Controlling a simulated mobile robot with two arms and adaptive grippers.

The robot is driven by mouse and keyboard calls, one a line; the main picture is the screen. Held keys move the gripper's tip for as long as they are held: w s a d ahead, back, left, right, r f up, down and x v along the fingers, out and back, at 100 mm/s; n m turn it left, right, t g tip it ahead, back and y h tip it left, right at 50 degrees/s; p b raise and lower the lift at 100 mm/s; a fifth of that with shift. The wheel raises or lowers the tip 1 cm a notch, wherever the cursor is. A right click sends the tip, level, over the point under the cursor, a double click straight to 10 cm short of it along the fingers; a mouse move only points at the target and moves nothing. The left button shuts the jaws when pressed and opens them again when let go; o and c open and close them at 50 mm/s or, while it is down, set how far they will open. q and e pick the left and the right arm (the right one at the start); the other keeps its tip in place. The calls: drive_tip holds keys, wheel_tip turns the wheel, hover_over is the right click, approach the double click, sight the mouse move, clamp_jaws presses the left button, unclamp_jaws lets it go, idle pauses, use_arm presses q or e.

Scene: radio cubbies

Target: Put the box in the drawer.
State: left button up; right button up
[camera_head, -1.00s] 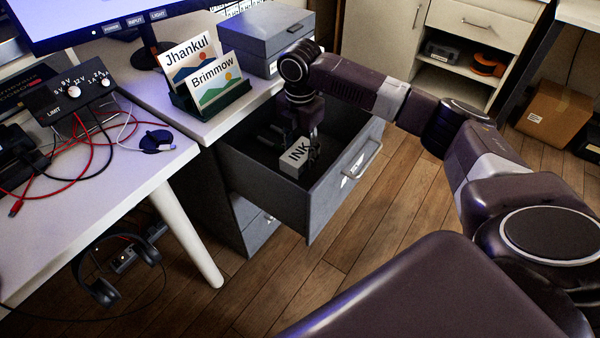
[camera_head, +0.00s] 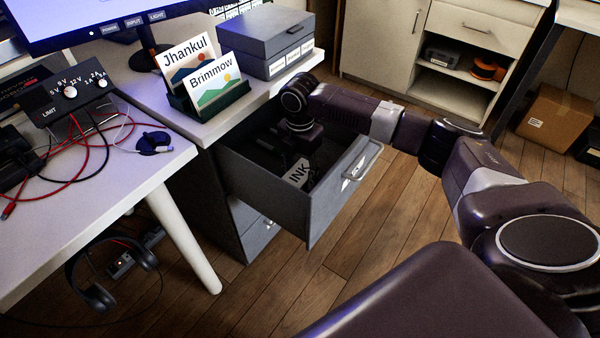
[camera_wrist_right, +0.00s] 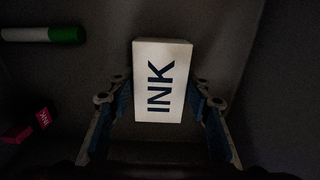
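The white box marked INK (camera_head: 299,172) is inside the open grey drawer (camera_head: 262,187), below the rim. In the right wrist view the box (camera_wrist_right: 162,80) is between the two blue-padded fingers of my right gripper (camera_wrist_right: 162,100). Whether the box touches the drawer floor is unclear. My left gripper is not in view.
The drawer also holds a green-and-white marker (camera_wrist_right: 45,34) and a small pink item (camera_wrist_right: 42,117). A grey storage box (camera_head: 262,40) and a holder with name cards (camera_head: 212,88) stand on the desk above. Headphones (camera_head: 100,290) hang at lower left.

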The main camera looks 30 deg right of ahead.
sight(300, 172)
drive_tip(key=o, duration=0.3)
drive_tip(key=shift+r, duration=0.1)
wheel_tip(300, 172, up, 8)
drive_tip(key=p, duration=0.2)
drive_tip(key=shift+p, duration=0.3)
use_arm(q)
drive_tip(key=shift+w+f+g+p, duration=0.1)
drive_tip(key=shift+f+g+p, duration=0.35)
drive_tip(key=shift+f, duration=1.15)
use_arm(e)
drive_tip(key=shift+r, duration=2.1)
